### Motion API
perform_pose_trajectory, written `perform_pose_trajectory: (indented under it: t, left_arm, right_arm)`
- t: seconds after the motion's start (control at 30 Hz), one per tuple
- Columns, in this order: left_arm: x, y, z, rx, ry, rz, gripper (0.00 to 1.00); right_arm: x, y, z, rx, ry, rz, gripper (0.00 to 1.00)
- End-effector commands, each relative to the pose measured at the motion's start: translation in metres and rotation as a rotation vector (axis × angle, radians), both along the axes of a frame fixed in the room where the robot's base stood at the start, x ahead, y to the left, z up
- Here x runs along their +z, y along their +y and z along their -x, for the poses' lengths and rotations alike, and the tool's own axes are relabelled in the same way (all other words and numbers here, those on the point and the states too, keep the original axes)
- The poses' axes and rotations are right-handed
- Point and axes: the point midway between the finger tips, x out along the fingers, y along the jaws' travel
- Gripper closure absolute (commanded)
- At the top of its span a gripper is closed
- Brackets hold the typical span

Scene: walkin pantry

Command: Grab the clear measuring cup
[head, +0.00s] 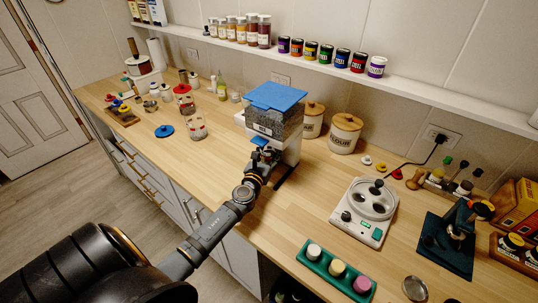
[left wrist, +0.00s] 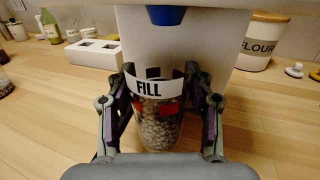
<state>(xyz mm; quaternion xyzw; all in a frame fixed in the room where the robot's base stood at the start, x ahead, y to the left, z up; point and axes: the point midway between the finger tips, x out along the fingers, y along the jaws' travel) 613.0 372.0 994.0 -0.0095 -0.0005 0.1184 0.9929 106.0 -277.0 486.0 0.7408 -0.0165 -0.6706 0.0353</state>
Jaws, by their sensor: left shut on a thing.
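The clear measuring cup (left wrist: 155,128) stands upright between my left gripper's fingers in the left wrist view. It has a white band reading FILL and red marks, and brown-grey pieces show inside it. My left gripper (left wrist: 163,92) is shut on the cup, one finger on each side. The cup is right in front of the white dispenser (left wrist: 175,50), below its blue spout (left wrist: 165,15). In the head view, my left gripper (head: 258,168) is at the dispenser's front and mostly hides the cup. My right gripper is not in view.
The dispenser's blue-lidded bin (head: 277,112) stands on the wooden counter. Flour canisters (head: 345,133) are behind it to the right. Another clear vessel with red marks (head: 196,127) stands to the left. A white appliance (head: 363,212) and a green tray (head: 337,272) are to the right.

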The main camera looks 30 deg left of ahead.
Motion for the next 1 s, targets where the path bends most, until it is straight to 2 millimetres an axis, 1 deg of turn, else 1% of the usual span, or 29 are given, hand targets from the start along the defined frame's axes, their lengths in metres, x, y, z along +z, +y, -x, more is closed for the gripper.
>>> perform_pose_trajectory:
  t: [0.03,0.17,0.2,0.23,0.37,0.47,0.5,0.6,0.7,0.83,1.0]
  left_arm:
    - [0.013,0.0,0.0,-0.001,-0.002,-0.001,0.9]
    - [0.035,0.0,0.0,-0.001,-0.003,-0.001,0.9]
    - [0.025,-0.002,0.009,-0.001,0.001,-0.001,0.9]
    - [0.023,-0.004,0.015,-0.001,0.002,-0.001,0.9]
    - [0.022,-0.011,0.044,-0.003,0.002,-0.004,0.9]
    - [0.02,-0.018,0.074,-0.004,0.004,-0.003,0.9]
    - [0.019,-0.022,0.087,-0.005,0.005,-0.004,0.9]
    - [0.019,-0.029,0.118,-0.005,0.005,-0.005,0.9]
    - [0.021,-0.035,0.142,-0.004,0.004,-0.004,0.9]
    - [0.023,-0.04,0.163,-0.002,0.002,-0.001,0.9]
    - [0.025,-0.042,0.174,-0.001,0.0,0.0,0.9]
  right_arm:
    - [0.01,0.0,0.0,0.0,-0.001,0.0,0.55]
    - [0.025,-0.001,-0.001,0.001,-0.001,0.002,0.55]
    - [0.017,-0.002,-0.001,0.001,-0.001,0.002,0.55]
    - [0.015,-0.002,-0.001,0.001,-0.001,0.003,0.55]
    - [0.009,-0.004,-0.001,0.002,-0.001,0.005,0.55]
    - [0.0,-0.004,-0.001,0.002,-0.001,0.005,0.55]
    - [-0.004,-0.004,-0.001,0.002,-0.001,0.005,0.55]
    - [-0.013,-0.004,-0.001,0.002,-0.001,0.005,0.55]
    - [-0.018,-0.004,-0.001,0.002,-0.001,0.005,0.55]
    - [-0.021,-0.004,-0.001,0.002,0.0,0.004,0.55]
    - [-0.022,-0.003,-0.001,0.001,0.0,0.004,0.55]
